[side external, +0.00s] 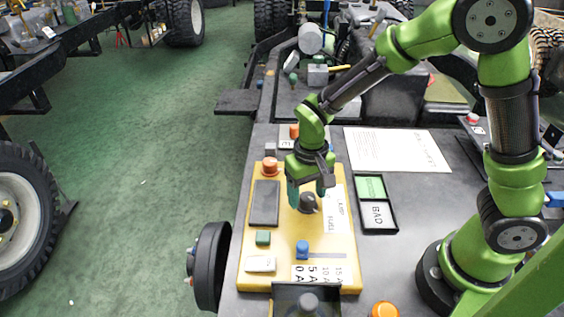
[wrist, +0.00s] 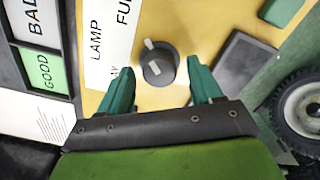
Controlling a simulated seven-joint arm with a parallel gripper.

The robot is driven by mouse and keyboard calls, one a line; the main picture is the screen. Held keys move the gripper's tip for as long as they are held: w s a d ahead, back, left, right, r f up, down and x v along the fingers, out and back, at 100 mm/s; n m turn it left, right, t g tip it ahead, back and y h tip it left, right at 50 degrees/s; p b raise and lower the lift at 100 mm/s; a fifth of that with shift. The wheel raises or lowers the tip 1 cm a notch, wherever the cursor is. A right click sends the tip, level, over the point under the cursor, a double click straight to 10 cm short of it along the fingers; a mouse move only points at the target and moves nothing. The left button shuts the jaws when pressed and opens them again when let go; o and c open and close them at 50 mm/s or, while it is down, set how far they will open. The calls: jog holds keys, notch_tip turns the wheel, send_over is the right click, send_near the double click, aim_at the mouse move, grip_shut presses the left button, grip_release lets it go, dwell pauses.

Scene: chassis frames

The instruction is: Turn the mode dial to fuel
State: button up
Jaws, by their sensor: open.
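The mode dial is a dark round knob (side external: 308,203) on a yellow panel (side external: 262,220). In the wrist view the dial (wrist: 158,66) has a pale pointer mark on its upper left, toward the white label. That label (wrist: 108,40) reads "LAMP" and a partly cut-off "FU..." higher up. My gripper (side external: 308,190) is over the panel, pointing down at the dial. In the wrist view its green fingers (wrist: 158,88) are apart, with the dial between and slightly beyond their tips. Whether the fingers touch the dial cannot be told.
On the panel are an orange button (side external: 270,166), a dark grey plate (side external: 265,203), a green block (side external: 263,238) and a blue slider knob (side external: 302,249). A GOOD/BAD tray (side external: 391,205) and a white sheet (side external: 397,150) lie to the right. A wheel (side external: 209,266) stands left of the table.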

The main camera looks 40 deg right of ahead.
aim_at(307, 195)
notch_tip(307, 195, up, 17)
dwell(0.6)
jog(key=s+d+r+t+y, duration=0.2)
jog(key=s+d+t, duration=0.3)
jog(key=s, duration=0.5)
jog(key=shift+s+d+r+m+t, duration=0.15)
jog(key=shift+s+r+m+t, duration=0.3)
jog(key=shift+t, duration=0.65)
